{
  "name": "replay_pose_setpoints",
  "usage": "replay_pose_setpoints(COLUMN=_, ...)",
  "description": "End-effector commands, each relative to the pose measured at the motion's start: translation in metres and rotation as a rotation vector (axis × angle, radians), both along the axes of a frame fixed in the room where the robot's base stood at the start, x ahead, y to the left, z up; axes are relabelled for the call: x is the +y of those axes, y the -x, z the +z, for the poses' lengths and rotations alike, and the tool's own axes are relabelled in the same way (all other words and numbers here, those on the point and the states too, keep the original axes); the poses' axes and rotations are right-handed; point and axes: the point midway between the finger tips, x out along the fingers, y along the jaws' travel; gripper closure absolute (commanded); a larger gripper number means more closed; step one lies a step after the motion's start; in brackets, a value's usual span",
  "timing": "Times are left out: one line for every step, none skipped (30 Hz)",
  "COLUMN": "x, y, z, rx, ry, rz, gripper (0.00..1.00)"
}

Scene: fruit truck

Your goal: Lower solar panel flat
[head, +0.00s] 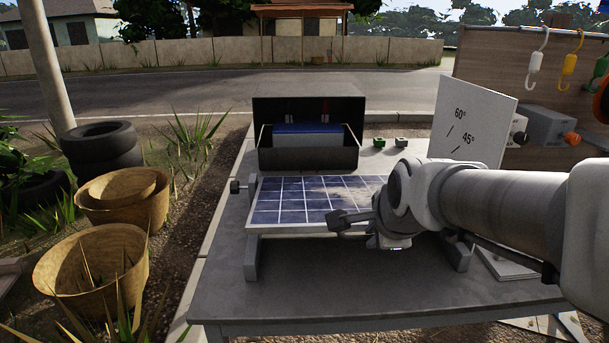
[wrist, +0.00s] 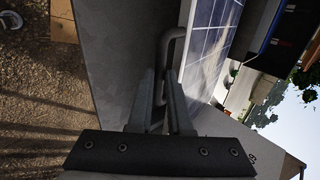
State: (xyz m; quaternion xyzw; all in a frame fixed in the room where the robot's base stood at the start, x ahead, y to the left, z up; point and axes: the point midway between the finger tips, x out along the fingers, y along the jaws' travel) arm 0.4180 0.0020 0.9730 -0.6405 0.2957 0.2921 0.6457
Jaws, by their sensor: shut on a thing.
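The solar panel (head: 290,197) is a blue gridded panel with a pale frame, held between two grey side supports on the table. It looks low, with at most a slight tilt; I cannot tell its exact angle. In the wrist view, my gripper (wrist: 165,85) is shut on the dark bent handle (wrist: 170,45) beside the panel's frame (wrist: 187,50). The panel's cells (wrist: 213,40) show right of the handle.
A white angle board (head: 462,110) marked 60° and 45° stands right of the panel. An open black box (head: 310,158) sits behind the panel. The grey table (head: 300,295) is clear in front. Baskets (head: 95,268) and tyres (head: 100,150) stand left of the table.

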Motion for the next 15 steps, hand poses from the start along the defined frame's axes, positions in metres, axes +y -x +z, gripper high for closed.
replay_pose_setpoints(x=0.000, y=0.002, z=-0.015, rx=0.005, ry=0.001, rz=0.000, gripper=1.00)
replay_pose_setpoints(x=0.000, y=0.003, z=-0.019, rx=0.005, ry=0.001, rz=0.000, gripper=1.00)
replay_pose_setpoints(x=0.000, y=0.003, z=-0.024, rx=0.006, ry=0.002, rz=0.001, gripper=1.00)
replay_pose_setpoints(x=0.000, y=0.004, z=-0.027, rx=0.007, ry=0.002, rz=0.001, gripper=1.00)
replay_pose_setpoints(x=0.000, y=0.004, z=-0.031, rx=0.008, ry=0.001, rz=0.000, gripper=1.00)
replay_pose_setpoints(x=0.000, y=0.005, z=-0.035, rx=0.009, ry=0.001, rz=0.000, gripper=1.00)
replay_pose_setpoints(x=0.000, y=0.005, z=-0.038, rx=0.009, ry=0.001, rz=0.000, gripper=1.00)
replay_pose_setpoints(x=0.000, y=0.005, z=-0.041, rx=0.009, ry=0.001, rz=0.000, gripper=1.00)
replay_pose_setpoints(x=0.000, y=0.005, z=-0.045, rx=0.009, ry=0.000, rz=0.000, gripper=1.00)
replay_pose_setpoints(x=0.000, y=0.005, z=-0.047, rx=0.009, ry=0.000, rz=0.000, gripper=1.00)
replay_pose_setpoints(x=0.000, y=0.006, z=-0.050, rx=0.009, ry=0.000, rz=0.000, gripper=1.00)
replay_pose_setpoints(x=0.000, y=0.006, z=-0.052, rx=0.010, ry=0.001, rz=0.001, gripper=1.00)
replay_pose_setpoints(x=0.000, y=0.006, z=-0.054, rx=0.010, ry=0.001, rz=0.001, gripper=1.00)
replay_pose_setpoints(x=0.000, y=0.006, z=-0.056, rx=0.011, ry=0.001, rz=0.001, gripper=1.00)
replay_pose_setpoints(x=0.000, y=0.006, z=-0.057, rx=0.011, ry=0.001, rz=0.002, gripper=1.00)
